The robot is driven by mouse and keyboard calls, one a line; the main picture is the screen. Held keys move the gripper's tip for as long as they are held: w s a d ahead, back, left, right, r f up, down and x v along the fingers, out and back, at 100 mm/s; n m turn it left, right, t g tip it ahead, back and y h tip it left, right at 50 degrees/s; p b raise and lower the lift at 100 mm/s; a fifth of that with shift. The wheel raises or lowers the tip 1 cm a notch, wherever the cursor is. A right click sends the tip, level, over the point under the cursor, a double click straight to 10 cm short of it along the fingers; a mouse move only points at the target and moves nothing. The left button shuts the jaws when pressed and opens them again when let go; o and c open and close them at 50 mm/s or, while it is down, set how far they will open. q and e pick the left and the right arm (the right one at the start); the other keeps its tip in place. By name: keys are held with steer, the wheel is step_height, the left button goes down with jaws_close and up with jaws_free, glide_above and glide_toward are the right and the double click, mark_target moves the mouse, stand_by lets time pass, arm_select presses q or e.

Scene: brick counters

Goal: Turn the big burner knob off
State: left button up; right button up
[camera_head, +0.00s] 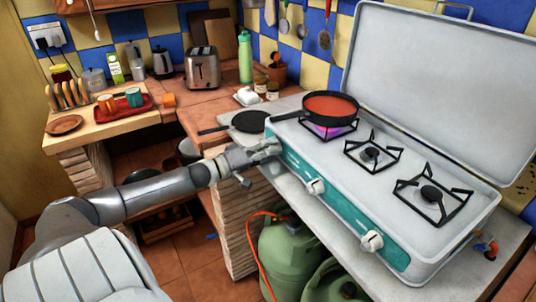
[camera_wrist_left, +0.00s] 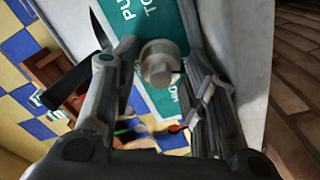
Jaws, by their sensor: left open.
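The grey camping stove (camera_head: 478,225) has a teal front panel with white knobs. The middle knob (camera_head: 315,187) and the right knob (camera_head: 372,241) are in plain view. My left gripper (camera_head: 272,152) is at the left end of the panel and hides the knob there in the head view. In the left wrist view that left-end knob (camera_wrist_left: 160,62) sits between the open fingers of my left gripper (camera_wrist_left: 160,95); I cannot tell whether they touch it. A pan of red sauce (camera_head: 331,106) stands on the left burner, with a purple-blue flame glow (camera_head: 327,130) under it. My right gripper is not in view.
The stove lid (camera_head: 440,80) stands open at the back. A dark flat pan (camera_head: 250,121) lies left of the stove. Green gas bottles (camera_head: 288,262) with an orange hose stand below the panel. A toaster (camera_head: 203,69) and green bottle (camera_head: 245,57) are at the back.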

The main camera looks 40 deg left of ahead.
arm_select(q)
steer(key=shift+c, duration=0.5)
steer(key=c, duration=0.6)
steer(key=shift+c, duration=0.2)
